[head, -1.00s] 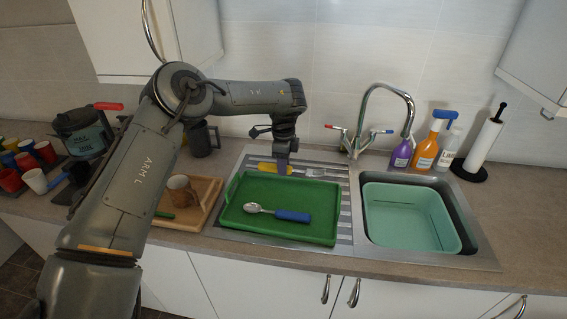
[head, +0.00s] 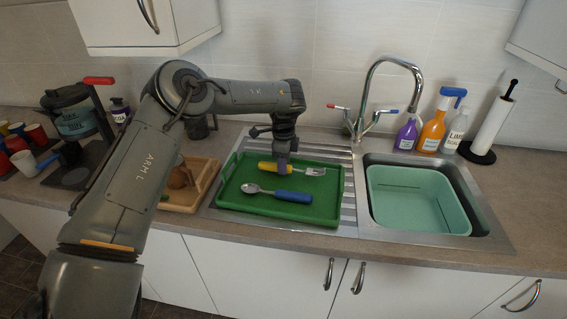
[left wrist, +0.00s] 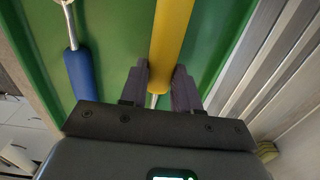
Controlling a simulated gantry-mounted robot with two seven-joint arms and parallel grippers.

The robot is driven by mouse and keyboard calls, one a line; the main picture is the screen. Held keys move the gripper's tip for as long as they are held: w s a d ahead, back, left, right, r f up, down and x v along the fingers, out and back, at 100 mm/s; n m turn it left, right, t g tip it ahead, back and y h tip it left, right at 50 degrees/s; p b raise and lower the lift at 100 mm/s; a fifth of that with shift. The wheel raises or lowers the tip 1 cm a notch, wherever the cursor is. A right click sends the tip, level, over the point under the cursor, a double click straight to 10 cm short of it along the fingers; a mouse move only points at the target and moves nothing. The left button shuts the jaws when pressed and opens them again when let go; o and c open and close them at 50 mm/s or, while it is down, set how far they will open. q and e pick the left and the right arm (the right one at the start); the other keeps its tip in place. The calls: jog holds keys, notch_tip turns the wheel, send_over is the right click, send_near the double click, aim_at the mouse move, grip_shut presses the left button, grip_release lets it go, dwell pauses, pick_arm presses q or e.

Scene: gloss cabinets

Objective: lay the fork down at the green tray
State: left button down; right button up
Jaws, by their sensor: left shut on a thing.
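The fork has a yellow handle (head: 266,167) and silver tines (head: 316,171). My left gripper (head: 282,170) is shut on the fork near where handle and metal meet. The fork is roughly level, inside the far part of the green tray (head: 328,208); I cannot tell whether it touches the tray floor. In the left wrist view the yellow handle (left wrist: 172,40) runs up from between the fingers (left wrist: 159,90), with the green tray (left wrist: 112,40) below. My right gripper is not in view.
A blue-handled spoon (head: 292,196) lies in the tray, nearer the front. A wooden tray (head: 195,190) with a brown mug stands left, partly behind my arm. The sink with a mint basin (head: 415,200) is right; the tap (head: 385,75) rises behind.

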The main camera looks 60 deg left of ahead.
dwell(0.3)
pick_arm(q)
jog(key=c, duration=0.7)
grip_release()
jog(key=shift+c, duration=0.2)
jog(key=o, duration=0.5)
jog(key=shift+r, duration=0.1)
jog(key=shift+r+p, duration=0.95)
jog(key=shift+r, duration=0.45)
jog(key=shift+r+p, duration=1.3)
jog(key=shift+r, duration=0.7)
jog(key=shift+r, duration=0.1)
